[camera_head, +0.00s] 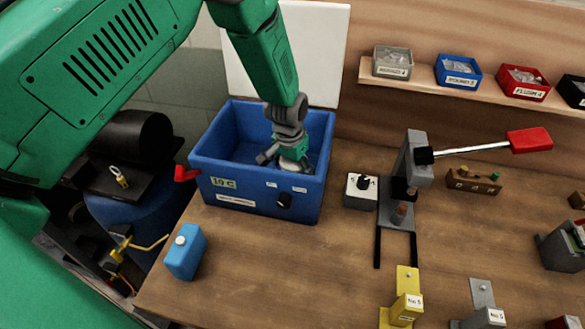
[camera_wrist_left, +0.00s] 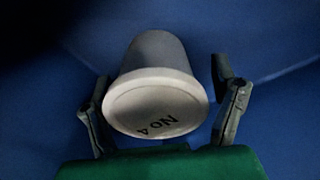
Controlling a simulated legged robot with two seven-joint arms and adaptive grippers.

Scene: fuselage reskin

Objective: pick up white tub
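The white tub (camera_wrist_left: 155,85), marked "No 4" on its round end, lies between the two fingers of my left gripper (camera_wrist_left: 165,105) in the left wrist view. The fingers are spread on either side of it. The left finger is close to the tub's rim, and I cannot tell if it touches; a gap shows at the right finger. In the head view my left gripper (camera_head: 284,158) reaches down into the blue bin (camera_head: 235,190), and it mostly hides the tub. My right gripper is not in view.
The bin's walls surround my left gripper. A blue bottle (camera_head: 186,251) stands at the bench's left edge. A switch box (camera_head: 361,191) and a lever press (camera_head: 412,175) stand right of the bin. Small labelled boxes sit on a shelf (camera_head: 450,93) behind. Bare bench (camera_head: 310,270) lies in front.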

